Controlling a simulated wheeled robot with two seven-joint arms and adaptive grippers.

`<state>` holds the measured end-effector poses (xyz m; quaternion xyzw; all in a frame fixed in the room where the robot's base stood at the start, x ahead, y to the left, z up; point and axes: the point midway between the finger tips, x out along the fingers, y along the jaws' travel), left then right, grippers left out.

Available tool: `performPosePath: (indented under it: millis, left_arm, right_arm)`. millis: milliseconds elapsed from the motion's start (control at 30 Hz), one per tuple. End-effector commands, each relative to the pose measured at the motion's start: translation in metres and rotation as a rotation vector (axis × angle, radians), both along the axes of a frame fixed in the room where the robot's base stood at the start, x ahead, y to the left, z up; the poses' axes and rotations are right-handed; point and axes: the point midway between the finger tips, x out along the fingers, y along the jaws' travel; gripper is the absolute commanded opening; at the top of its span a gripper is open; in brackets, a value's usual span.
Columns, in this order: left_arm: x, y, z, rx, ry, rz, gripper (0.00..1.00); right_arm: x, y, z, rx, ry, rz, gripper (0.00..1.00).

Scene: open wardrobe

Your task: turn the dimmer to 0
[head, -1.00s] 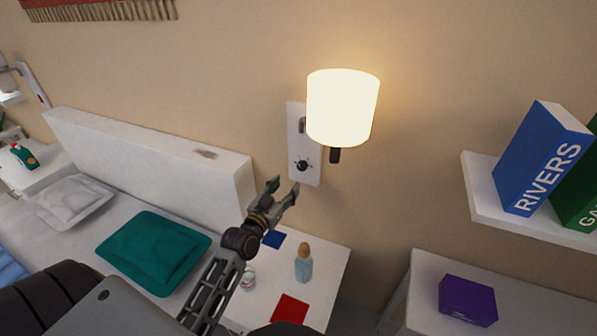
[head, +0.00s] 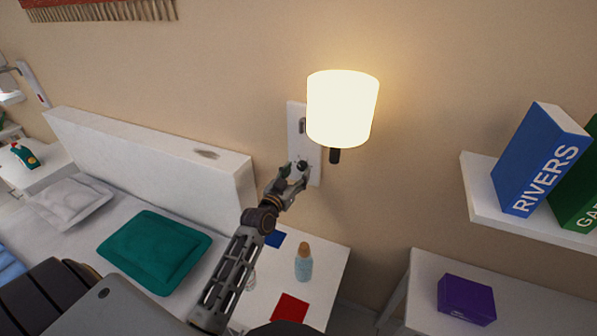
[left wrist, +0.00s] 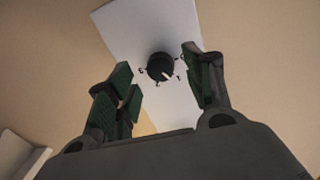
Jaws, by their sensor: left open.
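The dimmer is a round black knob (left wrist: 160,67) with a white pointer line, on a white wall plate (head: 296,126) beside the lit lamp (head: 343,105). In the left wrist view the pointer is aimed down and to the right, and small marks ring the knob, too small to read. My left gripper (head: 291,170) is open at the lower part of the plate. In the left wrist view its fingers (left wrist: 164,80) stand either side of the knob, apart from it. My right gripper is not in view.
A white headboard (head: 150,150) stands left of the plate. Below is a white nightstand (head: 330,262) with a bottle (head: 303,262), a red item (head: 290,309) and a blue item (head: 275,238). A book shelf (head: 480,195) is at right.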

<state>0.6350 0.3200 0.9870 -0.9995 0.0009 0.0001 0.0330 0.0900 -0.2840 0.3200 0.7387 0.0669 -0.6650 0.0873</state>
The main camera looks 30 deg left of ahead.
Motion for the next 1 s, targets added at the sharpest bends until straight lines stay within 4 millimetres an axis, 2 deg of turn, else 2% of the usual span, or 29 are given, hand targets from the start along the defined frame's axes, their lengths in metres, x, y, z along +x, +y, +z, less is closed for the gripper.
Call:
performPosePath:
  millis: [300, 700, 1000]
  left_arm:
    - [0.018, 0.000, 0.000, -0.001, 0.000, 0.000, 0.52]
    - [0.020, 0.000, 0.000, 0.000, 0.000, 0.000, 0.52]
    - [0.020, 0.000, 0.000, 0.000, 0.000, 0.000, 0.13]
  right_arm:
    - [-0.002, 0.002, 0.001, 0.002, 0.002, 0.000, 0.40]
    - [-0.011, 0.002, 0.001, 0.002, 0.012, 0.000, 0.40]
    - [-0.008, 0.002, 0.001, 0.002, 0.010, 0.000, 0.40]
